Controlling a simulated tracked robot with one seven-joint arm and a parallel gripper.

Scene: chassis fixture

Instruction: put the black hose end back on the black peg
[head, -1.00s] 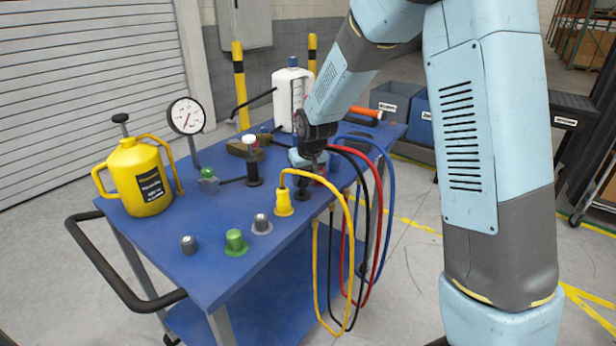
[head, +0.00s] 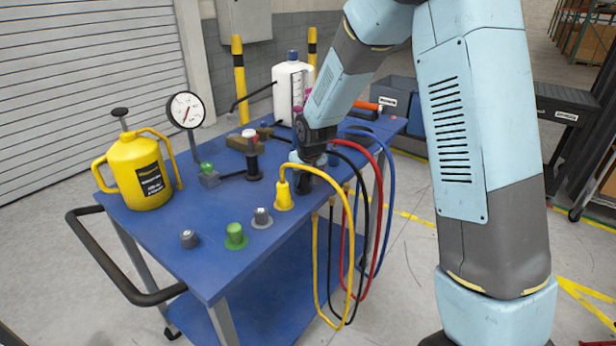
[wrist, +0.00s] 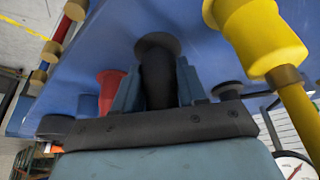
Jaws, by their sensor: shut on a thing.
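My gripper (head: 304,182) is low over the blue cart top, just right of the seated yellow hose end (head: 283,195). In the wrist view its two blue-grey fingers (wrist: 157,85) are shut on the black hose end (wrist: 158,78), one on each side. A dark round flange (wrist: 158,42) shows beyond the fingertips, against the blue surface. I cannot tell whether it belongs to the hose end or the black peg, or whether the two are joined. The black hose (head: 366,205) loops over the cart's edge.
The yellow hose end (wrist: 255,40) is close on one side in the wrist view, a red fitting (wrist: 108,88) on the other. Red (head: 381,190) and blue (head: 393,200) hoses hang nearby. A green peg (head: 235,237) and a yellow can (head: 140,180) stand left.

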